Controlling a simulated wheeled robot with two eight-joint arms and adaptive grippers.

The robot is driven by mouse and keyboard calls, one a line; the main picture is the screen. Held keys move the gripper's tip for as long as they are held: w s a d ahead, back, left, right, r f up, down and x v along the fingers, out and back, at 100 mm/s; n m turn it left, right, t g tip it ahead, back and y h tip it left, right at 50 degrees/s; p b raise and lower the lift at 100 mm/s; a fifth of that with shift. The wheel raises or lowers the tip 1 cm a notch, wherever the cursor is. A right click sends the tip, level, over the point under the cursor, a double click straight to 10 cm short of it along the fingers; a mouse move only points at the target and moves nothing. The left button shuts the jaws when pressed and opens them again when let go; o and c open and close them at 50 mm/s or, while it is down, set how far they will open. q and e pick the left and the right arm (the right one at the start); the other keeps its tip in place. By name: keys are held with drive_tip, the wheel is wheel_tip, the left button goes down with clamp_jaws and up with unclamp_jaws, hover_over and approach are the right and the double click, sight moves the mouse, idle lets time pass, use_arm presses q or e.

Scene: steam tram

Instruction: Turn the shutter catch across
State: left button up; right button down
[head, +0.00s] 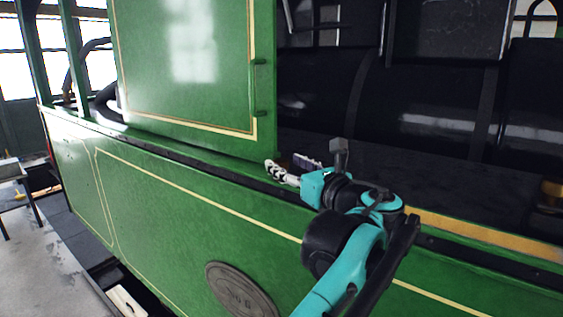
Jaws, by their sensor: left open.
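A green shutter panel (185,60) with cream and gold lining stands upright on the tram's side. I cannot tell whether either is the shutter catch. My left gripper (286,165), on a teal and black arm, is open just below and right of the panel's lower right corner, near the ledge. I see nothing between its fingers. My right gripper is out of view.
The green lower side (180,215) runs below a dark ledge and bears an oval plate (240,290). A dark boiler (425,105) lies behind the opening right of the panel. A grey bench (50,255) stands at lower left. The space in front of the panel looks clear.

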use_arm(q)
drive_tip(key=v, duration=0.9)
